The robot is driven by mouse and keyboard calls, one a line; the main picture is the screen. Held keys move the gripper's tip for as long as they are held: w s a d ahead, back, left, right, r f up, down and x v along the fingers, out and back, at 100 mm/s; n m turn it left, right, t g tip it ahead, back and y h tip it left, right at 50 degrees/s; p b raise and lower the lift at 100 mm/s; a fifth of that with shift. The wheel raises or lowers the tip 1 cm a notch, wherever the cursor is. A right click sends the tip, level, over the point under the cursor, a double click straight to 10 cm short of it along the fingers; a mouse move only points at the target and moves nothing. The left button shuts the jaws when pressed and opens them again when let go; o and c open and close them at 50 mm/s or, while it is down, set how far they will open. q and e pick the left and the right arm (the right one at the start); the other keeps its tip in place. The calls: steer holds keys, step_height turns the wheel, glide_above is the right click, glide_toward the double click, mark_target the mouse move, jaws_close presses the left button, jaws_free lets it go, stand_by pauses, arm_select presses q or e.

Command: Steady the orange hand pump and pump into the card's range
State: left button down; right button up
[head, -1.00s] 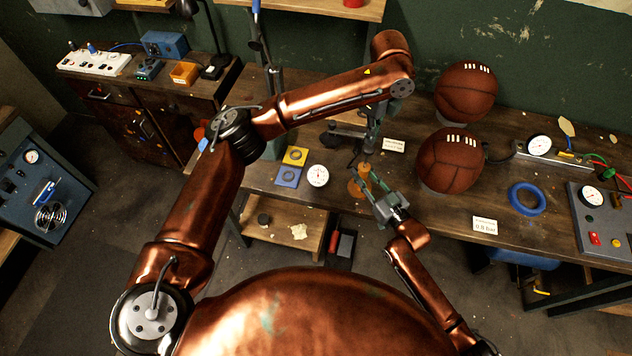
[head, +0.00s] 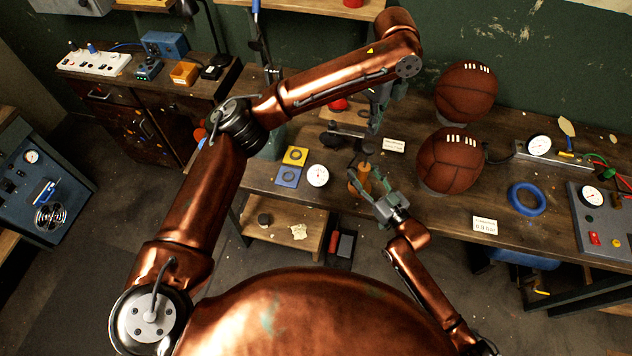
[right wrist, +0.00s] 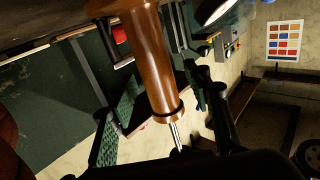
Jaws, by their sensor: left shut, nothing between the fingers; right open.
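The orange hand pump (head: 364,182) stands on the wooden bench, its dark handle (head: 367,147) above the body. My right gripper (head: 379,197) is open beside it. In the right wrist view the orange-brown body (right wrist: 150,60) and thin metal rod (right wrist: 176,134) lie between its parted fingers; I cannot tell whether they touch. My left gripper (head: 375,124) is shut and empty, above and behind the handle. A white card (head: 486,224) at the bench's front edge has a bar value too small to read surely. A second card (head: 394,145) lies behind the pump.
Two brown leather balls (head: 466,92) (head: 449,161) sit right of the pump. A round white dial (head: 318,175) is to its left. A blue ring (head: 526,198), a gauge (head: 539,145) and a control box (head: 599,215) stand further right.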

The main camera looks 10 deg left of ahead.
steer(key=v, duration=1.2)
